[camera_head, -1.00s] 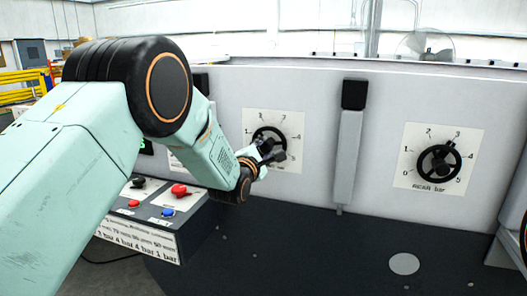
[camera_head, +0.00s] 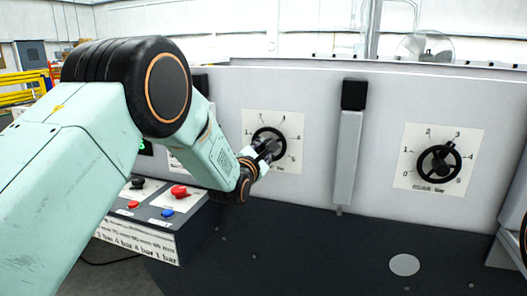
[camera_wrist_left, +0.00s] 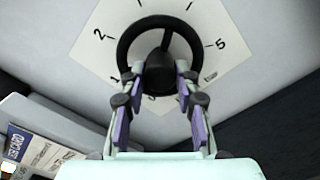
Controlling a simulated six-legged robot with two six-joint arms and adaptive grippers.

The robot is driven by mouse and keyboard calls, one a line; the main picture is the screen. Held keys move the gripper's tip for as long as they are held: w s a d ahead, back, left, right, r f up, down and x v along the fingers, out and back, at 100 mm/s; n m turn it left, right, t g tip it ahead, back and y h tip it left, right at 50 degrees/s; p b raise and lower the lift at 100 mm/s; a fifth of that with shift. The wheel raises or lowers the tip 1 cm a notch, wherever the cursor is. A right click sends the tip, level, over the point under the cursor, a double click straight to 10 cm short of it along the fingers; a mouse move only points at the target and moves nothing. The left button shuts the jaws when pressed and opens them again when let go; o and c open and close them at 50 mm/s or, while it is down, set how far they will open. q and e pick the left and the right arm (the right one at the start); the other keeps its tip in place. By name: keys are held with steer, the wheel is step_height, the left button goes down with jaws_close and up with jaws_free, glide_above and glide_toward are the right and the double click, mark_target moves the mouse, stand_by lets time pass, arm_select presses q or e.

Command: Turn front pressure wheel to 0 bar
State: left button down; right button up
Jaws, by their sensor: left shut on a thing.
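The front pressure wheel (camera_head: 256,138) is a black handwheel on a white scale plate (camera_head: 293,121) on the grey machine panel. My left gripper (camera_head: 268,149) is at this wheel and hides its lower part. In the left wrist view, the wheel (camera_wrist_left: 165,20) lies straight ahead. The gripper's two fingers (camera_wrist_left: 160,72) stand on either side of its hub, shut on it. One spoke points up, between the 2 and the 5 of the scale. The 1, 2 and 5 are readable; the lower scale is partly hidden. My right gripper is out of view.
A second handwheel (camera_head: 440,176), marked REAR bar, is on the right of the panel. A vertical grey bar with a black top (camera_head: 347,150) stands between the wheels. A control box (camera_head: 160,228) with red and blue buttons is below my left arm.

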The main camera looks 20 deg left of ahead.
arm_select(q)
steer(key=shift+f, duration=0.1)
steer(key=c, duration=1)
jaws_free()
steer(key=shift+s, duration=0.1)
steer(key=s, duration=1.2)
steer(key=shift+a, duration=0.15)
steer(key=shift+w, duration=0.1)
